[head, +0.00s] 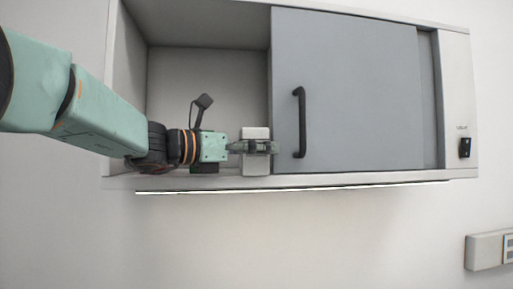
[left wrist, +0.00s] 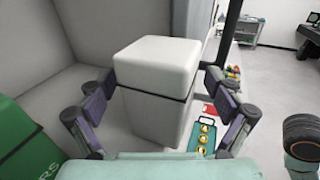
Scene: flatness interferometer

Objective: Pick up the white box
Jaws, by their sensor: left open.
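The white box (head: 256,166) stands upright on the floor of the open left side of a wall cabinet, beside the sliding door. In the left wrist view the white box (left wrist: 153,85) shows a rounded top and a dark seam, with the fingers on either side of it. My left gripper (head: 262,147) is open and reaches in from the left, in front of the box and hiding its middle. The fingers also show in the left wrist view (left wrist: 160,95); I cannot tell whether they touch the box. My right gripper is not in view.
The grey sliding door (head: 350,95) with a black handle (head: 300,122) is close to the right of the gripper. A green item (left wrist: 28,140) is at the left in the wrist view. The cabinet's bottom ledge (head: 330,180) runs below, with a black switch (head: 465,148) at right.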

